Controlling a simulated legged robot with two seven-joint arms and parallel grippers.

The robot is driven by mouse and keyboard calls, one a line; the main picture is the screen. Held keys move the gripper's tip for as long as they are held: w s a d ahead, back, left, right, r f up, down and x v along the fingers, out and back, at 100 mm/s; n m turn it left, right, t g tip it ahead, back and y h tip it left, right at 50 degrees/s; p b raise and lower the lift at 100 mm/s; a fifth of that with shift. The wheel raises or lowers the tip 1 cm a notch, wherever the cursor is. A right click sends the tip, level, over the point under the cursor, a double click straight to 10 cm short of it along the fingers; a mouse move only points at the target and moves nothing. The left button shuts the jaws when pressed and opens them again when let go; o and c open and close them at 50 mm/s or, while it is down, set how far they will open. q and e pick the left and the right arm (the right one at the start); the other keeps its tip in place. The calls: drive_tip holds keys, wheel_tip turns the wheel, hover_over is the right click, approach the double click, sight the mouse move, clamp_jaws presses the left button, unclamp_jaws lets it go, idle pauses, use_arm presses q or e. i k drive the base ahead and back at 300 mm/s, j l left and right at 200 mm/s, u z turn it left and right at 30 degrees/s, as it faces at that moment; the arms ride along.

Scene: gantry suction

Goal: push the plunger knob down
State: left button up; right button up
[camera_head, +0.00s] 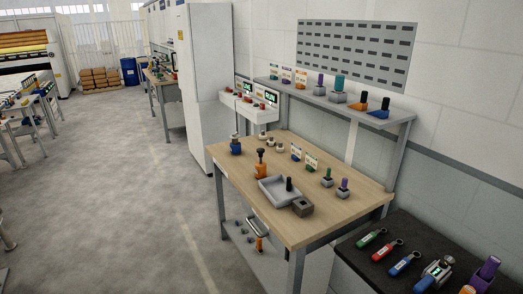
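On the wooden workbench (236,180), an orange body with a dark round knob (261,152) on top stands upright near the left edge. It looks like a plunger, with the knob raised above the body on a short stem. A second dark upright knob (289,184) stands at the right end of a grey tray (268,193), beside a small brown-grey block (302,207). I cannot tell for sure which of these is the plunger knob. Neither of my grippers is in view, and nothing touches these pieces.
Behind the bench, a grey shelf (330,105) holds several small knobbed parts. More small parts stand along the bench's back. A dark table (365,258) with coloured tools is at lower right. A white cabinet (210,85) stands behind. The floor (110,200) left of the bench is clear.

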sight(259, 150)
drive_tip(key=i+j+z, duration=0.1)
drive_tip(key=z, duration=0.35)
drive_tip(key=i+j+z, duration=0.2)
drive_tip(key=z, duration=0.2)
drive_tip(key=i+j+z, duration=0.2)
drive_tip(key=z, duration=0.25)
